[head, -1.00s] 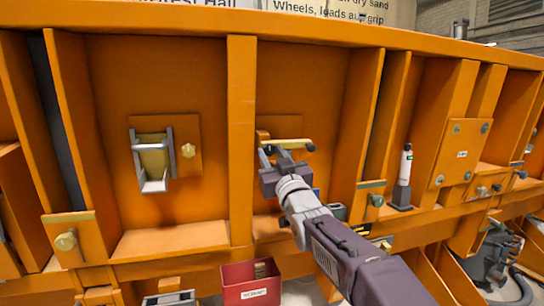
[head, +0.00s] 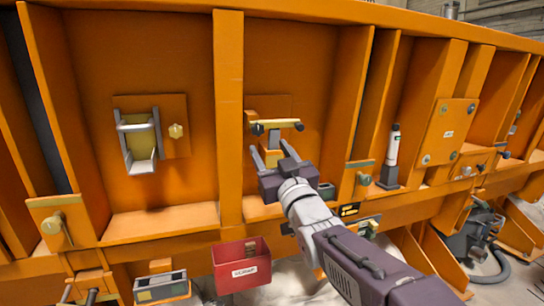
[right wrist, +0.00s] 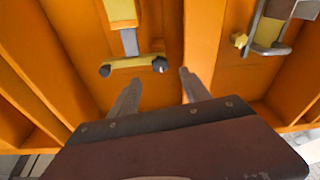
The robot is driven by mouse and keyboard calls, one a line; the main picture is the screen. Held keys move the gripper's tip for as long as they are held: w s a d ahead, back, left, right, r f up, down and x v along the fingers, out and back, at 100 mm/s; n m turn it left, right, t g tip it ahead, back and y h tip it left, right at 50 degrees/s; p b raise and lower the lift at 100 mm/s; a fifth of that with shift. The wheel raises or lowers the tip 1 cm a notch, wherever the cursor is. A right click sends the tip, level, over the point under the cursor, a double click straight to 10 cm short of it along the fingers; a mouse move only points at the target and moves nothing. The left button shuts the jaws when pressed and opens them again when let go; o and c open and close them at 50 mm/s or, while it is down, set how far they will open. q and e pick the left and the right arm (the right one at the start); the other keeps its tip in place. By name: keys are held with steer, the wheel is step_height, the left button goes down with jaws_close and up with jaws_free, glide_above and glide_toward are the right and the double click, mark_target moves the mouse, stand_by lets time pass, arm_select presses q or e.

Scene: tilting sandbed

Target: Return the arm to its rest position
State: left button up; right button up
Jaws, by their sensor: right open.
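My right gripper (head: 269,148) is open and empty, in front of the orange panel. Its two fingers also show spread apart in the right wrist view (right wrist: 159,78). A yellow T-shaped handle (head: 285,123) with dark end knobs sits on an orange block just above the fingertips in the head view. The handle also shows in the right wrist view (right wrist: 128,63), beyond the fingers, with nothing between them. My left gripper is not in view.
A grey bracket with a yellow insert (head: 140,145) is on the panel at left. A red box (head: 241,275) hangs below. A white cylinder (head: 393,147) in a dark holder stands to the right. Orange ribs (head: 229,120) stick out between the bays.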

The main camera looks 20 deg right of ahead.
steer(key=shift+s+f, duration=0.25)
steer(key=shift+s, duration=0.3)
